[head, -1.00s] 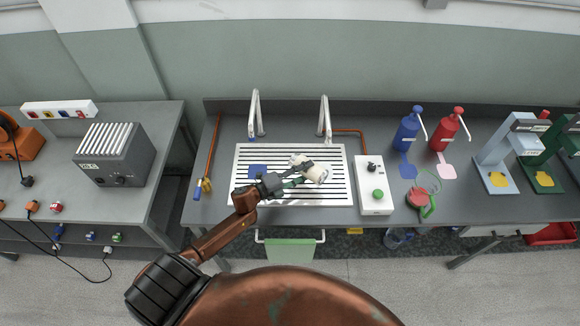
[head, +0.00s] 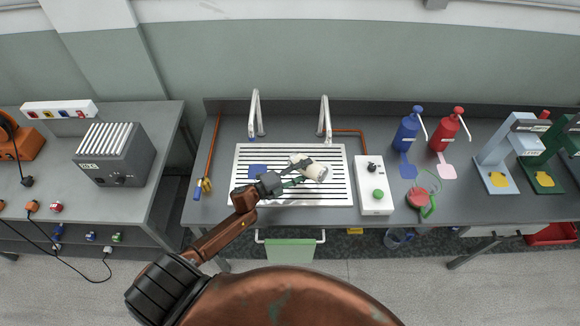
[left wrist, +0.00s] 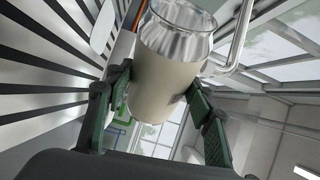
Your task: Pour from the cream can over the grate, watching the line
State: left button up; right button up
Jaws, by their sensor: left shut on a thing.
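My left gripper (head: 294,182) is shut on the cream can (head: 316,172) and holds it over the slatted grate (head: 240,160), right of the grate's middle. The can lies tilted well over in the head view, its end toward the right. In the left wrist view the cream-coloured can body (left wrist: 158,85) sits between the green-padded fingers (left wrist: 160,110), with a shiny metallic neck and rim at the top of the picture. I cannot make out a line on the can or any flowing liquid. My right gripper is out of view.
Two taps (head: 254,115) (head: 324,118) stand behind the grate. A white control box (head: 375,186) with a green button stands close on the right. Blue (head: 408,130) and red (head: 446,132) pump bottles stand farther right.

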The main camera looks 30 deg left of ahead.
aim_at(311, 178)
pick_arm(q)
jog(key=shift+a+r+n, duration=0.15)
jog(key=shift+r+n, duration=0.1)
jog(key=shift+n, duration=0.15)
dwell(0.5)
jog(key=shift+a+r+n+t, duration=0.3)
jog(key=shift+r+n+t, duration=0.15)
jog(key=shift+n, duration=0.25)
dwell(0.5)
